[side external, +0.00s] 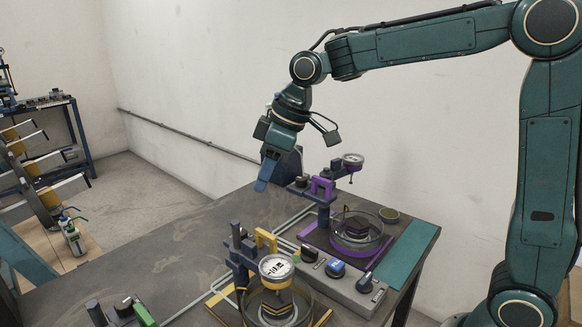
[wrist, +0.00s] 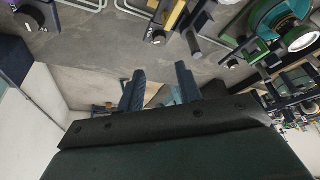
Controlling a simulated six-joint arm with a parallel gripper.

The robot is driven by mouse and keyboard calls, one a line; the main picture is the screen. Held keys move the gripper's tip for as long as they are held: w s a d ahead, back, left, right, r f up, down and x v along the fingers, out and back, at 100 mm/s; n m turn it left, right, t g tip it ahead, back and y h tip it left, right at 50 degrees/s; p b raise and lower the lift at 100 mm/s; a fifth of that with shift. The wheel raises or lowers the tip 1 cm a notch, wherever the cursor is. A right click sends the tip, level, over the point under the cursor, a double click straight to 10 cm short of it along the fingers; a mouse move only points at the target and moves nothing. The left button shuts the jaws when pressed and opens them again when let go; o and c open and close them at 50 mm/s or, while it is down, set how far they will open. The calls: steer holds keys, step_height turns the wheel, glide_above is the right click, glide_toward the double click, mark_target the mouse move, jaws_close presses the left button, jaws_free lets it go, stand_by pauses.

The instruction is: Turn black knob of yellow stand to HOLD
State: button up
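The yellow stand (side external: 265,241) is at the lower middle of the side view, with a round white dial (side external: 276,267) above a clear round dish. Its yellow part (wrist: 175,13) shows at the top of the wrist view, beside a black knob with a pale mark (wrist: 157,37). A black knob (side external: 308,253) is on the grey box right of the stand; I cannot tell which knob belongs to the stand. No HOLD label is readable.
The purple stand (side external: 323,186) is behind the yellow one. The grey box (side external: 350,290) also bears a blue knob (side external: 335,268) and another black knob (side external: 365,282). A green stand (wrist: 262,22) is at the wrist view's right. The table's left part (side external: 150,255) is bare.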

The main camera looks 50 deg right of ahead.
stand_by(0.4)
steer(key=w+a+n+g+h, duration=0.1)
steer(key=n, duration=0.3)
steer(key=w+a+n+g+h, duration=0.1)
steer(key=w+n, duration=0.1)
steer(key=n, duration=0.3)
steer(key=w+a+r+n+g, duration=0.1)
steer(key=n, duration=0.4)
steer(key=shift+w+a+g+h, duration=0.15)
steer(key=shift+w+g+h, duration=0.15)
steer(key=shift+w+h, duration=0.1)
steer(key=shift+f, duration=0.1)
step_height(320, 180, down, 14)
steer(key=shift+r, duration=0.15)
stand_by(0.4)
steer(key=c, duration=0.7)
